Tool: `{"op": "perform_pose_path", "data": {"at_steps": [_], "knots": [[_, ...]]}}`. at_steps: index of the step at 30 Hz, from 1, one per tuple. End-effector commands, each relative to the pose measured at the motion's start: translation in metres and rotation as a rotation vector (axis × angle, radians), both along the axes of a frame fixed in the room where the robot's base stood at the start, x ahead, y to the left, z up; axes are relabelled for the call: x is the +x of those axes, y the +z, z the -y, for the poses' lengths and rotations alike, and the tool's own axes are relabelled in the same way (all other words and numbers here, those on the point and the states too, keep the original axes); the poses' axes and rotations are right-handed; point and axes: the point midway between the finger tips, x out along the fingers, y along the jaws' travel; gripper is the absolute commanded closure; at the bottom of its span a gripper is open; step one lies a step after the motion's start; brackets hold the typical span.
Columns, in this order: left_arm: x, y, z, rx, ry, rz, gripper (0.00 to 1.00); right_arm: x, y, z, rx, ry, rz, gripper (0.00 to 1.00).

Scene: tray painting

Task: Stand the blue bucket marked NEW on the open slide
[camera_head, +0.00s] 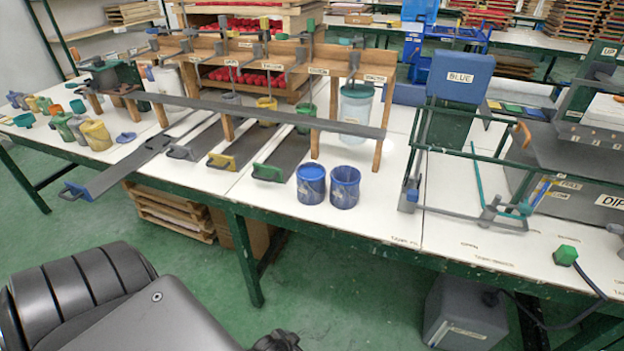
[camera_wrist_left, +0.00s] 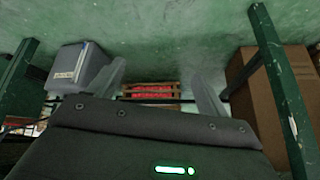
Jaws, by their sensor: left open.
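Two blue buckets stand upright side by side on the white table near its front edge: a left blue bucket (camera_head: 311,187) and a right blue bucket (camera_head: 345,188). No NEW mark is readable on either. A grey slide with a blue handle (camera_head: 120,172) is pulled out past the table's front edge, its top bare. Slides with a yellow handle (camera_head: 222,161) and a green handle (camera_head: 268,173) sit further in. My left gripper (camera_wrist_left: 162,90) shows in the left wrist view, low by the table's legs, its fingers apart with nothing between them. My right gripper is not seen.
A wooden rack (camera_head: 317,125) with a long grey bar stands behind the buckets. Yellow and green pots (camera_head: 96,135) stand at the left. A green frame with a BLUE box (camera_head: 461,75) stands at the right. A grey container (camera_wrist_left: 78,68) and cardboard box (camera_wrist_left: 268,85) flank my left gripper.

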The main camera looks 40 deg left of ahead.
Motion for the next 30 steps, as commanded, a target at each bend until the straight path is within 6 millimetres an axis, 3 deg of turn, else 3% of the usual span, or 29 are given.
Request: {"op": "perform_pose_path", "data": {"at_steps": [1, 3, 6, 9, 12, 16, 24, 30], "knots": [[0.040, 0.070, -0.012, -0.001, 0.041, 0.127, 0.22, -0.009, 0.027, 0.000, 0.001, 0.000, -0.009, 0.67], [0.083, 0.143, -0.031, 0.001, 0.097, 0.298, 0.22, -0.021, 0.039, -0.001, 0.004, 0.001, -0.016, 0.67], [0.127, 0.240, -0.060, 0.014, 0.166, 0.518, 0.22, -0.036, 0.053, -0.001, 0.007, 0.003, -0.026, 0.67], [0.151, 0.321, -0.084, 0.032, 0.218, 0.699, 0.22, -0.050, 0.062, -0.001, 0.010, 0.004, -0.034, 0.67], [0.164, 0.383, -0.105, 0.051, 0.260, 0.848, 0.22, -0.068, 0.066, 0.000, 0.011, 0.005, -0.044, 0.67], [0.172, 0.424, -0.124, 0.074, 0.299, 0.982, 0.22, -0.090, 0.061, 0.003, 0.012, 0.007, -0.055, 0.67], [0.177, 0.431, -0.131, 0.083, 0.308, 1.029, 0.22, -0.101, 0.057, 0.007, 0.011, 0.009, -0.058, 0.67], [0.206, 0.432, -0.141, 0.082, 0.308, 1.027, 0.22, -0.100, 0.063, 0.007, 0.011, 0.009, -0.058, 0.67]]}}
